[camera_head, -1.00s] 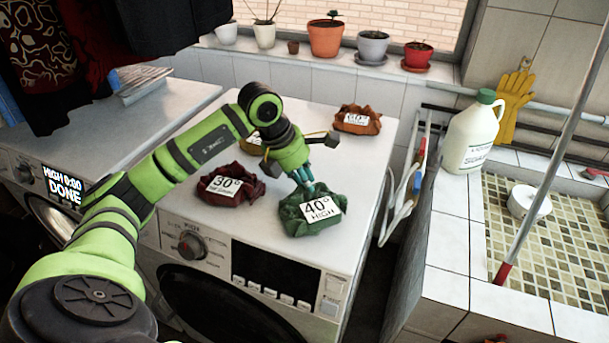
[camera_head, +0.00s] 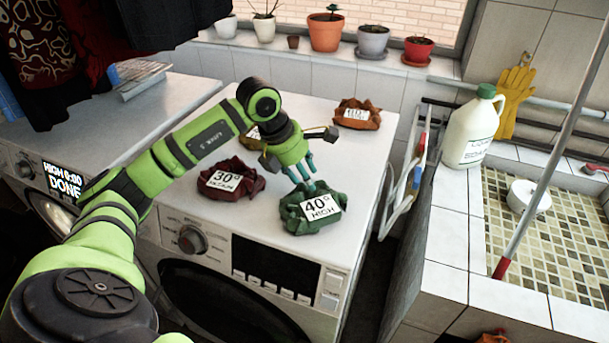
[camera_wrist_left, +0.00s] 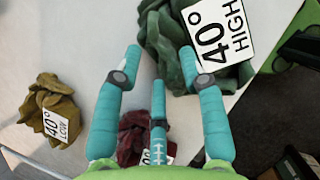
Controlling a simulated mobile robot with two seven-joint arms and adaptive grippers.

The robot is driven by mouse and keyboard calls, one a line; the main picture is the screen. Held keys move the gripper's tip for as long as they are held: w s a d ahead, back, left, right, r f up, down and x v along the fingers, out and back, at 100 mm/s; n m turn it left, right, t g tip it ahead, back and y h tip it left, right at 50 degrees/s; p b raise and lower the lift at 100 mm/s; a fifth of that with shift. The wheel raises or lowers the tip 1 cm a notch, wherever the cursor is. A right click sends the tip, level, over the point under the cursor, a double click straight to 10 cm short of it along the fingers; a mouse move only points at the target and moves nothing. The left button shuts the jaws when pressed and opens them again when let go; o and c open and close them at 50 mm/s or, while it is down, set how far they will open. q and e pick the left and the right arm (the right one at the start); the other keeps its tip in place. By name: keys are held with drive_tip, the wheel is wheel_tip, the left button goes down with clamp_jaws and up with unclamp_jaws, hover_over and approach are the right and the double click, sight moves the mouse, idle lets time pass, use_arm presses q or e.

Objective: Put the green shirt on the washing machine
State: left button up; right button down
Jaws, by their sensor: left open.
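The green shirt (camera_head: 299,221) is a crumpled bundle with a "40° HIGH" label. It rests on the white top of the washing machine (camera_head: 344,227), near the front right corner. My left gripper (camera_head: 303,184) is directly above and behind it, with its teal fingers pointing down. In the left wrist view the green shirt (camera_wrist_left: 167,50) lies past the spread fingertips of the gripper (camera_wrist_left: 160,68), and the gap between the fingers is empty. The fingers look very near the cloth; whether they touch it I cannot tell. My right gripper is not in view.
A dark red bundle (camera_head: 232,192) labelled 30° and an orange one (camera_head: 358,127) lie on the same top. A yellowish bundle (camera_wrist_left: 62,96) labelled "40° LOW" is partly behind my arm. A folded rack (camera_head: 415,168) and white jug (camera_head: 471,132) stand to the right.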

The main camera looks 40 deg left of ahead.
use_arm(q)
drive_tip(key=b+v, duration=0.2)
drive_tip(key=v, duration=0.9)
drive_tip(key=shift+s, duration=0.2)
drive_tip(key=shift+r, duration=0.1)
